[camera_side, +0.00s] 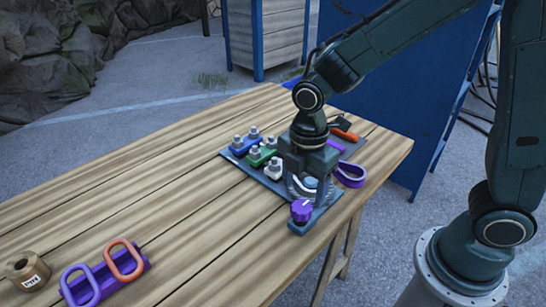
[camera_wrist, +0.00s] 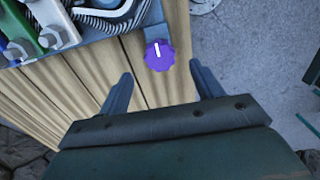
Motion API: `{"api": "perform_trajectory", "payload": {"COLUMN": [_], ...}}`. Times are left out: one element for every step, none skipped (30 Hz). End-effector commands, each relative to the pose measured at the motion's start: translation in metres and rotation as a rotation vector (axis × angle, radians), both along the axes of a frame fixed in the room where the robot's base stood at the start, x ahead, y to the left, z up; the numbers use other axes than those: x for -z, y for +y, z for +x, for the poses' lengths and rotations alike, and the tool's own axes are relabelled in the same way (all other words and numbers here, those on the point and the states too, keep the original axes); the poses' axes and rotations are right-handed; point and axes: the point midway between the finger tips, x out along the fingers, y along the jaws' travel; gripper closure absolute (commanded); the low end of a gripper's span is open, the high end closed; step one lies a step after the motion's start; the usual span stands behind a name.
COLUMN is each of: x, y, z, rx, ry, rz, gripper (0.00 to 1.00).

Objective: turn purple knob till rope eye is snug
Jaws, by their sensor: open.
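The purple knob (camera_side: 301,211) sits on the near corner of a dark plate (camera_side: 272,187). In the wrist view the knob (camera_wrist: 159,56) has a white pointer line, roughly upright in the picture. My gripper (camera_wrist: 160,75) is open and empty, its two fingers spread to either side below the knob, not touching it. In the side view my gripper (camera_side: 310,188) points down over the plate, just behind the knob. Grey-white coiled rope (camera_wrist: 112,14) lies beside the knob in the wrist view. I cannot tell how snug the rope eye is; my gripper hides much of that area.
Blue, green and white clamps (camera_side: 257,153) with metal nuts stand on the plate. A purple loop (camera_side: 350,175) and an orange-handled item (camera_side: 345,134) lie at the right. A purple rack (camera_side: 138,267) with loops and a brown spool (camera_side: 28,270) stand front left. The table middle is clear.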

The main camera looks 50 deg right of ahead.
Motion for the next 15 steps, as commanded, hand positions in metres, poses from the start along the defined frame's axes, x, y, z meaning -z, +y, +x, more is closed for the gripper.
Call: {"api": "perform_trajectory", "payload": {"x": [0.008, 0.012, 0.017, 0.021, 0.025, 0.029, 0.032, 0.035, 0.039, 0.041, 0.043, 0.045, 0.047, 0.048, 0.049], "y": [0.0, 0.0, 0.0, 0.0, 0.0, 0.0, 0.0, 0.0, 0.0, 0.0, 0.0, 0.0, 0.0, 0.0, 0.0], "z": [0.0, 0.0, -0.001, -0.001, -0.001, 0.0, 0.0, 0.0, 0.0, 0.0, 0.0, 0.0, 0.0, 0.0, 0.0], "rx": [0.0, 0.0, 0.0, 0.0, 0.0, 0.0, 0.0, 0.0, 0.0, 0.0, 0.0, 0.0, 0.0, 0.0, 0.0], "ry": [0.004, 0.003, 0.005, 0.004, 0.003, 0.003, 0.002, 0.002, 0.002, 0.002, 0.002, 0.001, 0.001, 0.0, 0.001], "rz": [-0.001, -0.001, -0.001, -0.001, -0.001, -0.001, -0.001, -0.001, -0.001, -0.001, -0.001, 0.0, 0.0, 0.0, 0.0], "gripper": [0.34, 0.34, 0.34, 0.34, 0.34, 0.34, 0.34, 0.34, 0.34, 0.34, 0.34, 0.34, 0.34, 0.34, 0.34]}}
